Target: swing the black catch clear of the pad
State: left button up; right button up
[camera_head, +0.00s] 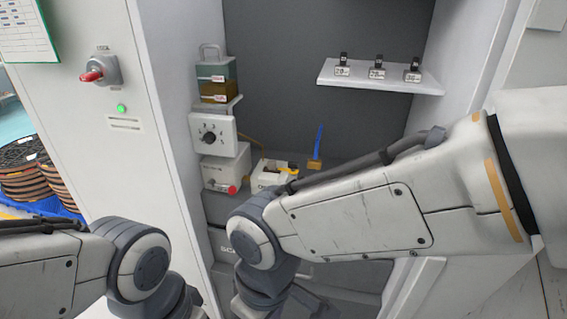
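I cannot clearly pick out the black catch or the pad in this view. A small white box (266,180) with a yellow and dark top stands in the cabinet, partly behind my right arm; its dark part (281,170) is too small to identify. Beside it on the left is a white box (222,170) with a red knob. My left arm comes in at the lower left and my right arm crosses from the right. Neither gripper is visible; both arms run down out of the picture or behind my own links.
Above the white box are a dial unit (212,134) and a green and brown container (216,80). A shelf (380,82) holds several small labelled items. A blue upright piece (319,142) stands at the back. A red-handled switch (97,73) is on the left panel.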

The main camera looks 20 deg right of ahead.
aim_at(293, 168)
jog(key=z, duration=0.35)
jog(key=k, duration=0.5)
jog(key=z, duration=0.85)
jog(key=i, duration=0.7)
jog(key=u, duration=1)
jog(key=i, duration=0.75)
jog(key=u, duration=0.8)
